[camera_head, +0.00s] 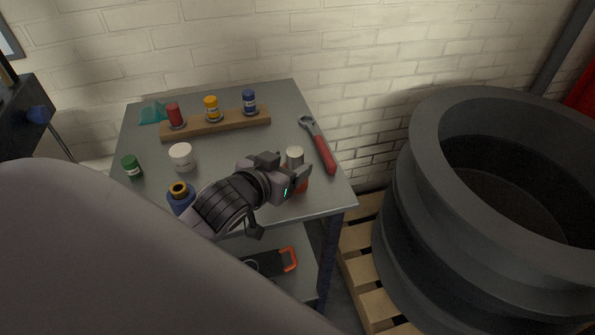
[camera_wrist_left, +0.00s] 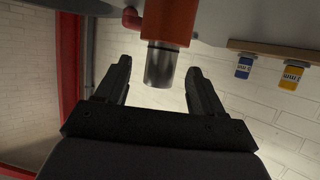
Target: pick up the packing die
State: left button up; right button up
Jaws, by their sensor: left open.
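The packing die, as I take it, stands upright on the grey table (camera_head: 238,188) near its front right. It has a pale metal cylinder on top (camera_head: 295,154) and an orange-red lower body, partly hidden by my gripper in the head view. My left gripper (camera_head: 288,171) is open close to it. In the left wrist view, which looks upside down, the die's metal end (camera_wrist_left: 160,66) lies between and beyond the open fingers (camera_wrist_left: 157,88), with a gap on each side. I see no clear contact. My right gripper is not in view.
A red-handled wrench (camera_head: 321,147) lies right of the die. A wooden rack (camera_head: 218,125) with small bottles stands behind. A white jar (camera_head: 181,157), green-capped bottle (camera_head: 131,166) and blue bottle (camera_head: 180,197) are to the left. Large dark rings (camera_head: 440,225) sit on a pallet (camera_head: 365,270) at right.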

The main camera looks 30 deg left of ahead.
pick_arm(q)
jog(key=shift+p+x, duration=0.3)
jog(key=shift+x, duration=2.55)
grip_shut()
jog(key=shift+r, duration=0.2)
